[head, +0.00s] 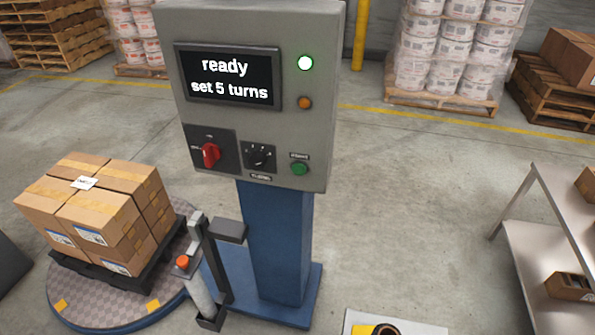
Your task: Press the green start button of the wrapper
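The wrapper's grey control box (235,125) stands on a blue column (278,240) in the middle of the head view. The green start button (299,168) is at the lower right of its front face, under a small label. It is uncovered, with nothing touching it. The display (228,78) reads "ready" and "set 5 turns". A lamp (305,63) at the upper right of the box glows white-green. Neither of my grippers is in view.
A red switch (210,154) and a black dial (259,157) sit left of the button. Boxes (100,205) stand on the turntable (120,318) at left, beside a film carriage with an orange knob (182,262).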

